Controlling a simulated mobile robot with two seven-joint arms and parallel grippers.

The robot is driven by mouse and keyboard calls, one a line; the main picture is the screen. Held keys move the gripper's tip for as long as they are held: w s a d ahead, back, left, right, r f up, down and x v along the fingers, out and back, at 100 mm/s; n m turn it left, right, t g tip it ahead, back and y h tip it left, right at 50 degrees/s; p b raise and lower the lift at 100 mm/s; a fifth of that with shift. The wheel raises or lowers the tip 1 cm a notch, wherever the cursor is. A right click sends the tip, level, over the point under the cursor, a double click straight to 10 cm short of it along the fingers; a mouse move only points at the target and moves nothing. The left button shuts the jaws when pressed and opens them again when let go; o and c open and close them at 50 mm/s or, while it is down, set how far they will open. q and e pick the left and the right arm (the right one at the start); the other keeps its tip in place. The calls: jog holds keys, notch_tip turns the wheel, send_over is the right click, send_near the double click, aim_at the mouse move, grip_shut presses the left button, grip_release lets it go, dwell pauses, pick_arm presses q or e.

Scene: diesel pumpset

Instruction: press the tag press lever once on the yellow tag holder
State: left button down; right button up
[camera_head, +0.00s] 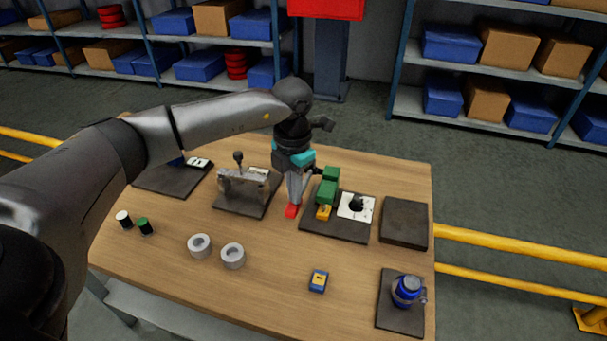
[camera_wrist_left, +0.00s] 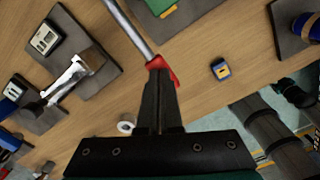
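The green tag press (camera_head: 328,185) stands on a dark base plate, with a small yellow block (camera_head: 323,212), apparently the tag holder, at its foot. The press lever is a grey rod with a red end (camera_head: 291,211), sticking out left of the press. In the left wrist view the red end (camera_wrist_left: 163,72) lies at my fingertips. My left gripper (camera_head: 295,187) is over the lever, fingers pointing down. Its fingers (camera_wrist_left: 160,88) look shut together; contact with the red end is unclear. Only part of the green press (camera_wrist_left: 165,5) shows in the wrist view. My right gripper is not in view.
A metal fixture (camera_head: 245,185) stands left of the press. A white plate with a black knob (camera_head: 356,206) is right of it. Two grey rings (camera_head: 232,256), a blue-and-yellow device (camera_head: 318,281) and a blue cylindrical part (camera_head: 406,291) lie nearer. The front middle tabletop is mostly clear.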

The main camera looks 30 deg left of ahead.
pick_arm(q)
notch_tip(320, 180, up, 13)
jog(key=w+p, duration=0.1)
jog(key=p, duration=0.8)
jog(key=shift+w+a, duration=0.15)
jog(key=shift+w, duration=0.1)
dwell(0.6)
